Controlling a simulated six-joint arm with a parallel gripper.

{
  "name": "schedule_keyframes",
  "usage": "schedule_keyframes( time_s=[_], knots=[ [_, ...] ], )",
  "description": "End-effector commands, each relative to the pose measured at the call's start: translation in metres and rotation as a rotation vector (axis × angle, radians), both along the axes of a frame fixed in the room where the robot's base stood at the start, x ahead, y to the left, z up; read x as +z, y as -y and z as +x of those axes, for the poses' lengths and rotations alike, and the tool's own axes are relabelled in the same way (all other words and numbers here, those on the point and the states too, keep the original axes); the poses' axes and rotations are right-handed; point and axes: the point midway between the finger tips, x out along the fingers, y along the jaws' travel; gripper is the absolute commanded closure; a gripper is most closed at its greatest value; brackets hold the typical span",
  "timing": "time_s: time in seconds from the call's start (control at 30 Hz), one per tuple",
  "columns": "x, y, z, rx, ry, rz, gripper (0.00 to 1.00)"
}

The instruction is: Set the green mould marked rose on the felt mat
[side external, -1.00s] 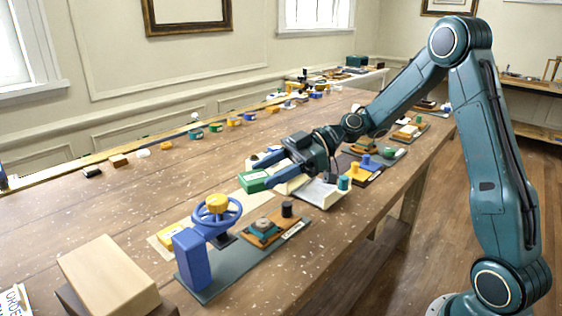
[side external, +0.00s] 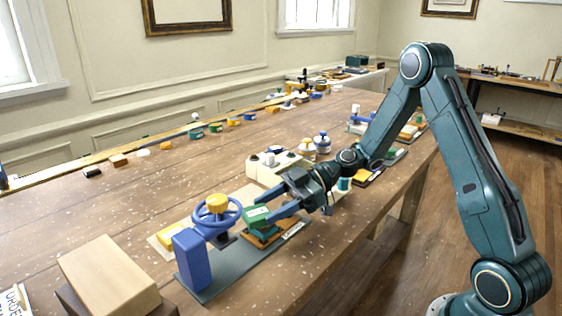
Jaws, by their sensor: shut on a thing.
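A green block with a pale label (side external: 255,217), seemingly the mould, is held in my gripper (side external: 269,207). The fingers are shut on its sides. The label is too small to read. The block is over or just beside an orange-brown plate (side external: 267,242) bearing a teal piece, right of the blue handwheel. I cannot tell whether it touches anything below. A dark grey-green mat (side external: 231,272) lies under the plate and the wheel stand. A pale sheet (side external: 157,246) lies left of the wheel. I cannot tell which of these is the felt mat.
A cream tray (side external: 258,171) and two lidded pots (side external: 322,141) stand behind. A wooden box (side external: 107,277) is at front left.

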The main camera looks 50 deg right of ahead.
Motion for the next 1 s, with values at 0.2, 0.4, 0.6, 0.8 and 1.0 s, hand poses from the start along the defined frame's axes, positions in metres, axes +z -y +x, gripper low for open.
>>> schedule_keyframes(
  time_s=[0.2,0.4,0.6,0.8,1.0],
  knots=[
    [-0.0087,-0.0002,-0.0001,0.0,0.001,0.0,0.73],
    [-0.0085,-0.0002,-0.0002,-0.001,0.001,0.0,0.73],
    [-0.0123,-0.0001,-0.0001,-0.001,0.001,0.001,0.73],
    [-0.0126,-0.0001,-0.0001,-0.001,0.001,0.0,0.28],
    [-0.0125,-0.0001,-0.0001,-0.001,0.001,0.0,0.28]
  ],
)
